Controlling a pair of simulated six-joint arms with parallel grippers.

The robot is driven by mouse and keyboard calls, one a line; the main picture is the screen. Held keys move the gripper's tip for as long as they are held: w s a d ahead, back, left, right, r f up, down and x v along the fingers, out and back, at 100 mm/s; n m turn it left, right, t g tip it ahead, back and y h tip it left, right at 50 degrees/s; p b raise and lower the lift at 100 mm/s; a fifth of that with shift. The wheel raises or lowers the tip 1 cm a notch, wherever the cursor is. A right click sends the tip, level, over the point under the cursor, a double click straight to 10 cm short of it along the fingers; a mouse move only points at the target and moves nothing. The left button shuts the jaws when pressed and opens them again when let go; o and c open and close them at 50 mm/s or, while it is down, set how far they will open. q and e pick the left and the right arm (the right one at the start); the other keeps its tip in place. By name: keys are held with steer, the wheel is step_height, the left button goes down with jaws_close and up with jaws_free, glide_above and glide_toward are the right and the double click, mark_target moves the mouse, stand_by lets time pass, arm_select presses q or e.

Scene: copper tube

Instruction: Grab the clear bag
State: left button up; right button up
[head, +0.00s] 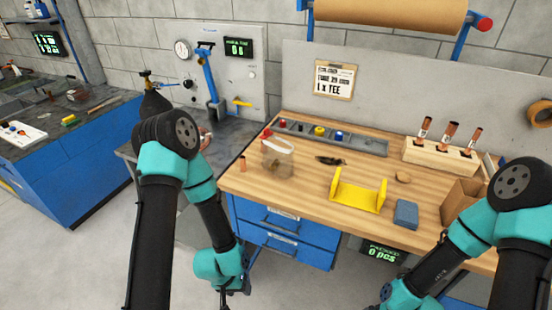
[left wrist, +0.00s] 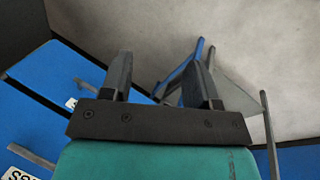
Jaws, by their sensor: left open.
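A clear bag (head: 277,163) with a whitish top edge stands on the left part of the wooden workbench (head: 310,190). My left gripper (head: 236,292) hangs low in front of the blue drawers, well below the bag and apart from it. In the left wrist view its two fingers (left wrist: 161,62) are spread with nothing between them; the bag is not in that view. My right gripper (head: 374,307) is at the bottom edge, mostly cut off, and its jaws cannot be made out.
A yellow bracket (head: 358,194), blue block (head: 405,213) and dark small item (head: 329,160) lie right of the bag. A grey parts tray (head: 365,144) is behind it. A wooden holder (head: 440,155) and cardboard box (head: 462,197) stand at the right. Blue drawers (head: 285,237) are below.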

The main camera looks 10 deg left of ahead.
arm_select(q)
steer(key=o, duration=0.6)
steer(key=shift+w, duration=0.1)
